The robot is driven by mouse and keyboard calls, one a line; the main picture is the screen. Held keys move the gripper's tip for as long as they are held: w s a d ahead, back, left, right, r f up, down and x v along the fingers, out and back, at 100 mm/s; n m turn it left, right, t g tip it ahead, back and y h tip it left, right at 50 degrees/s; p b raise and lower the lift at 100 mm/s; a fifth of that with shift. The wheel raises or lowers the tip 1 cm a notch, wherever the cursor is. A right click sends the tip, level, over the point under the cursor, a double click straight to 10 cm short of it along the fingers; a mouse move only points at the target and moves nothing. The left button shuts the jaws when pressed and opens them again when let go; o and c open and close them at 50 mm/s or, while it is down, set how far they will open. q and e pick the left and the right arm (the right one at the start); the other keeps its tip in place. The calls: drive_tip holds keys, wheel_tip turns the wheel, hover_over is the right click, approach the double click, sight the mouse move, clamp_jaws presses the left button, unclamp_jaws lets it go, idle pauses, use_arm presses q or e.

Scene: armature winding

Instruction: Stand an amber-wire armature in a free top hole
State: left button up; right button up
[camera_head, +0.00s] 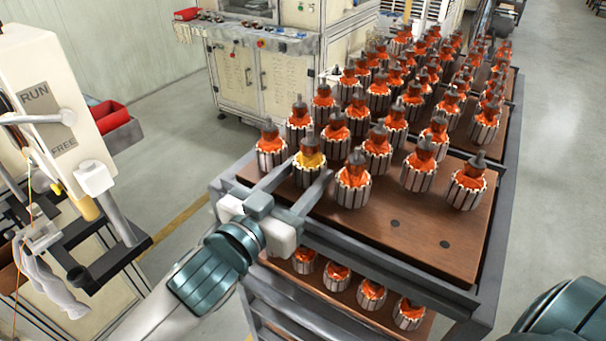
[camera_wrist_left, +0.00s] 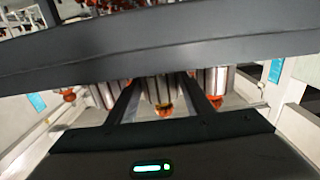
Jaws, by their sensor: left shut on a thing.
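The amber-wire armature (camera_head: 309,165) is upright at the front left of the rack's top board (camera_head: 425,236), among orange-wire armatures. My left gripper (camera_head: 306,178) is shut on it, one finger on each side. I cannot tell whether its base is in a hole, because the fingers and neighbours hide it. Free dark holes (camera_head: 395,223) show in the bare front part of the board. My right gripper is out of view.
Orange-wire armatures (camera_head: 353,181) stand close around the held one, with several more rows behind. A lower shelf holds more armatures (camera_head: 371,294). The rack's grey frame (camera_head: 400,262) edges the board. A machine with a RUN/FREE plate (camera_head: 44,118) stands at left.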

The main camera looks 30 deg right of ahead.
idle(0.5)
use_arm(q)
drive_tip(key=o, duration=1.6)
drive_tip(key=shift+f, duration=0.15)
drive_tip(key=shift+s+a, duration=0.1)
drive_tip(key=shift+s+a+f, duration=0.1)
drive_tip(key=shift+s+a, duration=0.15)
drive_tip(key=shift+a, duration=0.25)
drive_tip(key=p+v, duration=0.3)
drive_tip(key=v, duration=0.5)
drive_tip(key=p+v, duration=0.4)
drive_tip(key=v, duration=0.4)
drive_tip(key=shift+a+r, duration=0.1)
drive_tip(key=shift+r, duration=0.1)
